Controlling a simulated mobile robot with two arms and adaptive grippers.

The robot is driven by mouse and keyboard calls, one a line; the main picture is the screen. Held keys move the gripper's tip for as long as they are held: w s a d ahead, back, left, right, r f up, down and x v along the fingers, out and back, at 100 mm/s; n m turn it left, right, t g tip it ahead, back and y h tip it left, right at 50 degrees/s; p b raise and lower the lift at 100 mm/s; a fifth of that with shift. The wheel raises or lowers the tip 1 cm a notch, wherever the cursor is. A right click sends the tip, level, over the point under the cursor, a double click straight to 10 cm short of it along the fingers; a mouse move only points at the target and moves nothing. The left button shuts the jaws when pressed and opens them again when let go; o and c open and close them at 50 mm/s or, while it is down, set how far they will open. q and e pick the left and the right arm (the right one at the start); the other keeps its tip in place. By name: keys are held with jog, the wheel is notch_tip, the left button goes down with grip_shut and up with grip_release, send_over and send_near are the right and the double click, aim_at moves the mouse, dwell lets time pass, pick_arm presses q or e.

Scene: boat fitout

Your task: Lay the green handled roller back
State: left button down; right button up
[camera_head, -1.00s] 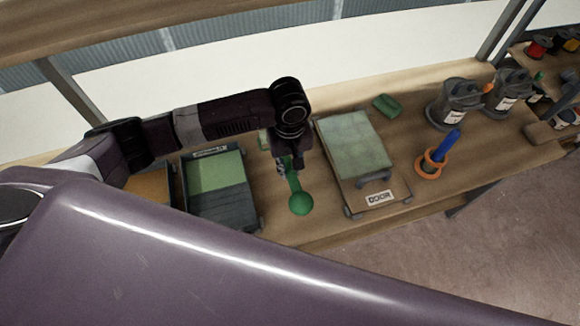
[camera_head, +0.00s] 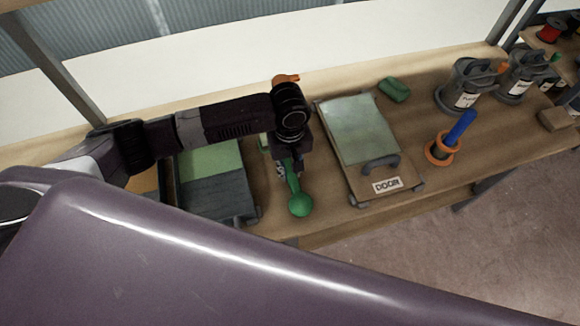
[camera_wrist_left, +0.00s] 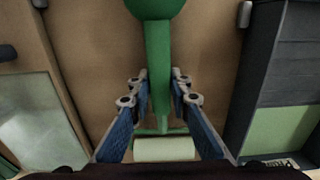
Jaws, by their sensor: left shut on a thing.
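The green handled roller (camera_head: 300,204) is in my left gripper (camera_head: 286,168), its round green knob pointing to the front of the bench. In the left wrist view the gripper (camera_wrist_left: 159,92) is shut on the roller's green handle (camera_wrist_left: 158,60), with a blue-padded finger on each side. The pale roller head (camera_wrist_left: 164,149) shows close to the wrist. I cannot tell whether the roller touches the bench. A tray with green paint (camera_head: 212,157) and a dark ramp lies to the left of the roller. My right gripper is not in view.
A board labelled DOOR (camera_head: 361,128) with a grey handle lies to the right. Beyond it are a green block (camera_head: 394,89), a blue-handled tool in an orange ring (camera_head: 440,155) and grey cans (camera_head: 466,86). Bare bench (camera_head: 330,214) shows at the front edge.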

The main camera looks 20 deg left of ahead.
pick_arm(q)
jog(key=c, duration=1.8)
grip_release()
jog(key=shift+c, duration=0.2)
jog(key=shift+o, duration=0.6)
notch_tip(320, 180, up, 12)
